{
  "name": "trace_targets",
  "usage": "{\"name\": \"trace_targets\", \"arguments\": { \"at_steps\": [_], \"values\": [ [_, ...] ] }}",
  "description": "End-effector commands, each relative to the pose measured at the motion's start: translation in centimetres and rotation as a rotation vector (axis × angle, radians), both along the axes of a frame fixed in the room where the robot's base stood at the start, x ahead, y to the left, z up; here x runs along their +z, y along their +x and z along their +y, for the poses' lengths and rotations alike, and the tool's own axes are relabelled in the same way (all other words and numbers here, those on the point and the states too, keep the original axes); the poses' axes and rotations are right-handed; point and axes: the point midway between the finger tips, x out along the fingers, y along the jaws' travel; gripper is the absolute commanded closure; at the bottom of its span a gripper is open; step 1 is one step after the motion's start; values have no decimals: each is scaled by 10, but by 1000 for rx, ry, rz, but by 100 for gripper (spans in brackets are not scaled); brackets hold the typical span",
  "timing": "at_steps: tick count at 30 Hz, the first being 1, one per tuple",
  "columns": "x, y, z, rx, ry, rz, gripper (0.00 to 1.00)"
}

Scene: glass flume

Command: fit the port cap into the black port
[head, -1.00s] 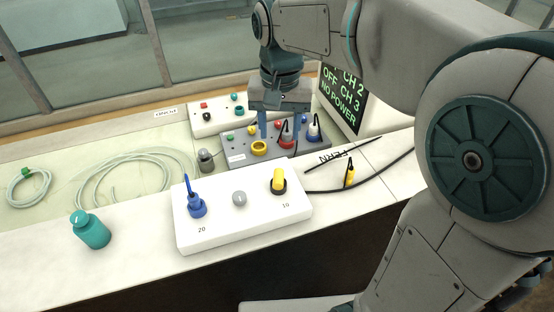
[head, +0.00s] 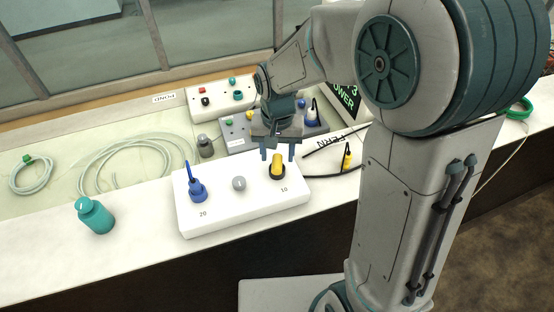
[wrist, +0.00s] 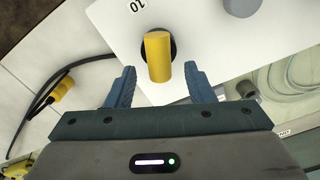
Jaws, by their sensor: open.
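A yellow cylinder (head: 277,171) stands in a black ring, which looks like the black port (head: 283,177), at the "10" end of the white block (head: 230,217). I cannot tell for sure whether the cylinder is the port cap or how deep it sits. In the wrist view the yellow cylinder (wrist: 158,58) shows between the fingers, with the black ring partly visible behind it. My gripper (head: 278,153) is open and empty, just above and behind the cylinder in the head view, its fingers pointing down and not visibly touching it.
The block also bears a grey knob (head: 239,184) and a blue plug (head: 196,187). A teal bottle (head: 95,215) stands left. A grey panel (head: 236,134) is partly hidden behind my gripper. A yellow plug (head: 347,157) with black cable lies right. Coiled hoses lie at left.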

Motion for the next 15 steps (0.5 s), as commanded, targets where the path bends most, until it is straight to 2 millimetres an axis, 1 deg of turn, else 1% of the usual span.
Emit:
{"name": "trace_targets", "arguments": {
  "at_steps": [3,9,10,11,12,14,15],
  "values": [
    [-7,0,0,0,0,0,52],
    [-8,0,0,0,0,-1,52],
    [-8,0,0,1,0,-1,57],
    [-8,0,0,1,0,-1,66],
    [-8,0,0,1,0,-1,77],
    [-8,0,0,1,0,-1,93],
    [-8,0,0,1,0,-1,99]
  ]
}}
